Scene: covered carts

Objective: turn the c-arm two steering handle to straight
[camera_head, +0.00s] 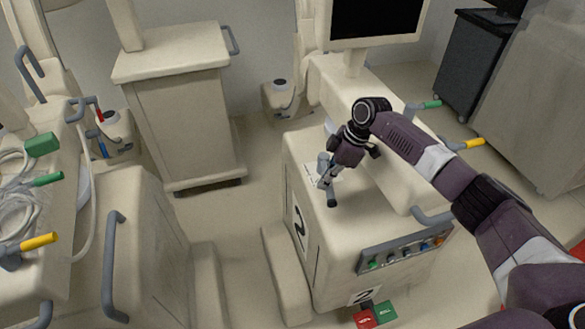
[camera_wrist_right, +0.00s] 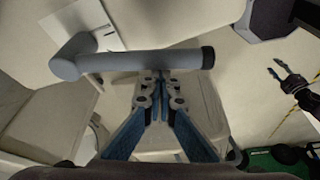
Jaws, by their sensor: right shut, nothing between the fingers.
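C-arm two (camera_head: 330,240) is the cream cart with a "2" label on its side and front. Its grey steering handle (camera_head: 332,198) stands on top, at the left, and its dark-tipped grip points toward the lower part of the picture. In the right wrist view the steering handle (camera_wrist_right: 140,61) is an L-shaped bar lying across the picture. My right gripper (camera_head: 329,178) is shut and empty, its fingertips (camera_wrist_right: 160,76) right at the bar's side. I cannot tell whether they touch. A small dark gripper (camera_wrist_right: 277,72), apparently my left, shows at the right of the wrist view with fingers apart.
Another cart with a grey handle (camera_head: 113,265) and cables stands at the left. A cream cabinet (camera_head: 187,115) is behind. A monitor (camera_head: 375,20) stands above C-arm two. Red and green pedals (camera_head: 376,313) lie at its front.

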